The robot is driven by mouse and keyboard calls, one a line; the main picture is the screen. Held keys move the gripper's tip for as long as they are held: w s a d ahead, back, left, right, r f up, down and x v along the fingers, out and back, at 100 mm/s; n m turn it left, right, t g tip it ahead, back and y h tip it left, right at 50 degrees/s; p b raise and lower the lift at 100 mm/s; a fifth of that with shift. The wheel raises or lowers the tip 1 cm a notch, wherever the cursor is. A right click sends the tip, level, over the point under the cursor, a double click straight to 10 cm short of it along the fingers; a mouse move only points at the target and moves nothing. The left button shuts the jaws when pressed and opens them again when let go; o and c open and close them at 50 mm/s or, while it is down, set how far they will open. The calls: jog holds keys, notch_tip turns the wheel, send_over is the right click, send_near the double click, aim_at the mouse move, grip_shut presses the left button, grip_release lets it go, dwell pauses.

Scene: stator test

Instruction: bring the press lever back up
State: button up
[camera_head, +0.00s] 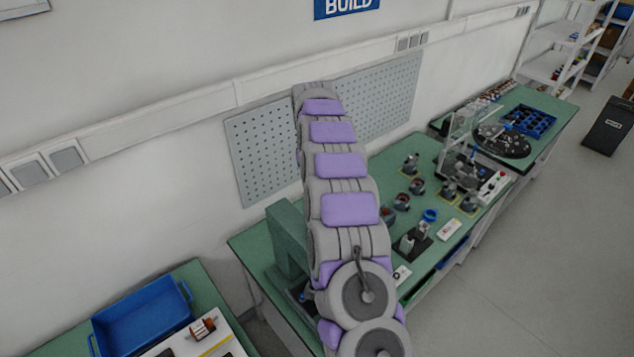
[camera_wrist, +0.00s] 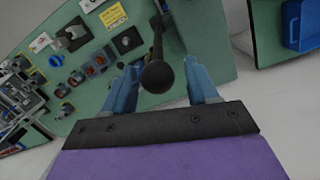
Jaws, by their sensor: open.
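The press lever shows in the wrist view as a dark rod (camera_wrist: 158,32) ending in a round black knob (camera_wrist: 158,77). My gripper (camera_wrist: 161,65) is open, with one blue finger on each side of the knob. The knob appears between the fingers; I cannot tell whether either finger touches it. In the head view, a green upright body (camera_head: 287,238), apparently the press, stands on the bench, partly covered by my arm. The lever and my gripper are hidden there.
The green bench (camera_head: 252,250) carries several small round parts (camera_head: 402,201), a blue ring (camera_head: 430,215) and a black fixture (camera_head: 415,238) right of my arm. A pegboard (camera_head: 262,150) is on the wall behind. A blue bin (camera_head: 140,318) stands on a separate table at lower left.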

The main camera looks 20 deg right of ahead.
jog(key=shift+w+r, duration=0.2)
jog(key=shift+r, duration=0.15)
notch_tip(320, 180, up, 3)
jog(key=shift+w+r+b, duration=0.15)
jog(key=shift+b, duration=0.2)
jog(key=shift+w+a+r+p, duration=0.15)
jog(key=shift+r+p, duration=0.85)
jog(key=shift+r, duration=0.45)
